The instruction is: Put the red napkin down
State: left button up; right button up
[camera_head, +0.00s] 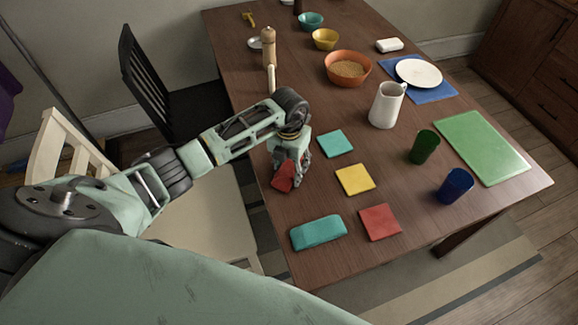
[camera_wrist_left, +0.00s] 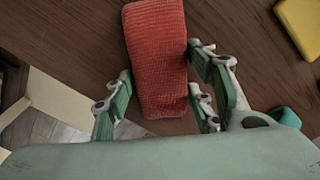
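The red napkin (camera_head: 282,178) is a thick folded cloth with a woven texture. It is in my left gripper (camera_head: 290,165), over the table's near left edge. In the left wrist view the napkin (camera_wrist_left: 157,60) lies between the fingers of the gripper (camera_wrist_left: 160,75), with fingertips on both sides close against it. I cannot tell whether its underside touches the table (camera_head: 300,200). A flat red square (camera_head: 380,222) lies separately on the table. My right gripper is not in view.
A teal folded cloth (camera_head: 318,231), a yellow square (camera_head: 355,179) and a teal square (camera_head: 335,143) lie nearby. A white pitcher (camera_head: 387,106), green cup (camera_head: 424,147) and blue cup (camera_head: 455,186) stand farther right. A cream chair (camera_head: 205,225) is beside the table.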

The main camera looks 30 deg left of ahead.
aim_at(289, 168)
pick_arm(q)
jog(key=o, duration=0.4)
jog(key=shift+r, duration=0.1)
jog(key=shift+r, duration=0.25)
notch_tip(289, 168, up, 12)
jog(key=shift+f+b, duration=0.15)
jog(key=shift+b, duration=0.85)
